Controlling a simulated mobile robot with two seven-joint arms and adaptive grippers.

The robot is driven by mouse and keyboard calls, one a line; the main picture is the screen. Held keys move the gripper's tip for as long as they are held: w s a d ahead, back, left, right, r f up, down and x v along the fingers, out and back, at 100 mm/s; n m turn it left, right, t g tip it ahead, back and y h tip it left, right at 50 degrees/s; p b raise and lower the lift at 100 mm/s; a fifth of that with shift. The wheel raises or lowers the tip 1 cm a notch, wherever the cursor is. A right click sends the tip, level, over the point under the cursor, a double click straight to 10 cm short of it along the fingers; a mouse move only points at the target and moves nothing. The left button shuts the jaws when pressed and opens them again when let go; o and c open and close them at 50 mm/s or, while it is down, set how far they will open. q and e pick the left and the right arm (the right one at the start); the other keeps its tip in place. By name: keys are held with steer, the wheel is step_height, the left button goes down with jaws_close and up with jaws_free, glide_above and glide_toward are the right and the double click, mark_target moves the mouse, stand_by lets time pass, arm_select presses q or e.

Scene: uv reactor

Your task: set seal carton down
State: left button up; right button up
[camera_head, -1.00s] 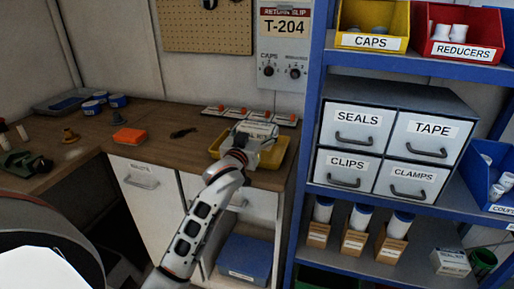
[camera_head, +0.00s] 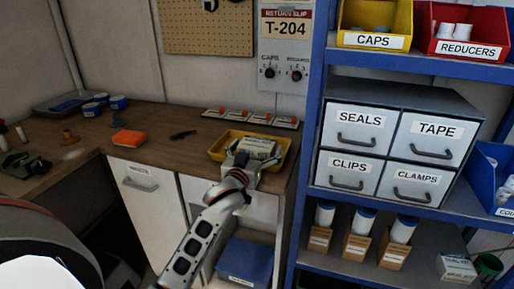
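The seal carton (camera_head: 256,147), a small white box with print on its side, sits in the yellow tray (camera_head: 217,151) on the wooden counter. My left gripper (camera_head: 243,163) is just in front of the tray, on the near side of the carton. Its fingers look spread and empty, with a small gap to the carton. The gripper covers part of the tray's front edge. My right gripper is not in view.
A strip with several red-topped pieces (camera_head: 250,118) lies behind the tray. An orange block (camera_head: 129,138) and a dark tool (camera_head: 183,134) lie to its left. The blue shelf unit (camera_head: 309,130) stands close on the right. A similar white carton (camera_head: 456,268) is on its lower shelf.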

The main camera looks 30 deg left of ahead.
arm_select(q)
steer(key=shift+r, duration=0.1)
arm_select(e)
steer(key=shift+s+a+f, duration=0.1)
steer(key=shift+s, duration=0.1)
arm_select(q)
steer(key=shift+s, duration=0.15)
steer(key=v, duration=1.2)
steer(key=d+f, duration=0.1)
steer(key=f, duration=0.2)
steer(key=s+d+f+m+h, duration=0.1)
steer(key=f, duration=0.2)
steer(key=s+d+f+m+g+h+p, duration=0.1)
steer(key=d+f, duration=0.1)
steer(key=f, duration=0.1)
steer(key=shift+f, duration=0.1)
steer(key=s+d+f+m+g+h, duration=0.2)
steer(key=s+d+f, duration=0.4)
steer(key=s+f, duration=0.4)
steer(key=s+d+f+m+g+h, duration=0.3)
steer(key=s+d+f, duration=0.3)
steer(key=s+f, duration=0.5)
step_height(320, 180, down, 4)
steer(key=shift+s+d+f+g, duration=0.15)
steer(key=shift+s+d+g, duration=0.05)
steer(key=shift+d+g, duration=0.2)
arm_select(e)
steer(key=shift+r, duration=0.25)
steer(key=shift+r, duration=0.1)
